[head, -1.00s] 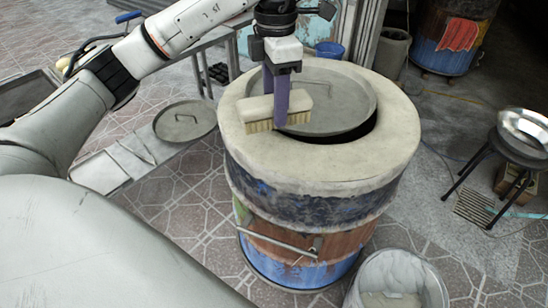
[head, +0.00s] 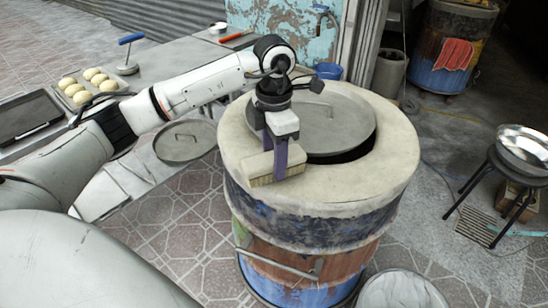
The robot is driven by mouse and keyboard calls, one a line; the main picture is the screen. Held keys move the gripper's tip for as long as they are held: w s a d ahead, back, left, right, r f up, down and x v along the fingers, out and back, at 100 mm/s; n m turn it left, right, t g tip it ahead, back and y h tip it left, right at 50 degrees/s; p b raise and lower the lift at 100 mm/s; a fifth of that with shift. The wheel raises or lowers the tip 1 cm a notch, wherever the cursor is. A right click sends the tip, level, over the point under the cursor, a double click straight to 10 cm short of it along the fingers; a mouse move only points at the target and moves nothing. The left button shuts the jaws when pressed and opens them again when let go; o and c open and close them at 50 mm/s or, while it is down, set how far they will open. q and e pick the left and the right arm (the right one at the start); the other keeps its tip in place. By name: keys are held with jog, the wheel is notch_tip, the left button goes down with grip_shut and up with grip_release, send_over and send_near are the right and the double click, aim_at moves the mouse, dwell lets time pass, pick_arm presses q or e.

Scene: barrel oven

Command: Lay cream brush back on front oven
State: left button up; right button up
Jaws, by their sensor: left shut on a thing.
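The cream brush (head: 260,167) is a pale block with short bristles on its underside. It is at the left front of the pale rim of the front oven (head: 350,190), a painted barrel with a round top opening. My left gripper (head: 281,172) is shut on the brush, its purple fingers around the block. The bristles appear at the rim surface; I cannot tell whether they bear on it. A grey round lid (head: 335,122) covers most of the oven opening, leaving a dark gap at its right. My right gripper is not in view.
A second lid (head: 188,141) lies left of the oven, near a table with a tray of dough balls (head: 88,84) and a blue-handled tool (head: 130,52). A metal bowl on a stand (head: 522,148) is at right. A bucket (head: 402,290) stands in front.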

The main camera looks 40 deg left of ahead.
pick_arm(q)
jog(key=shift+f, duration=0.15)
jog(key=o, duration=1)
notch_tip(320, 180, up, 12)
jog(key=shift+r+p, duration=0.2)
jog(key=shift+p, duration=0.1)
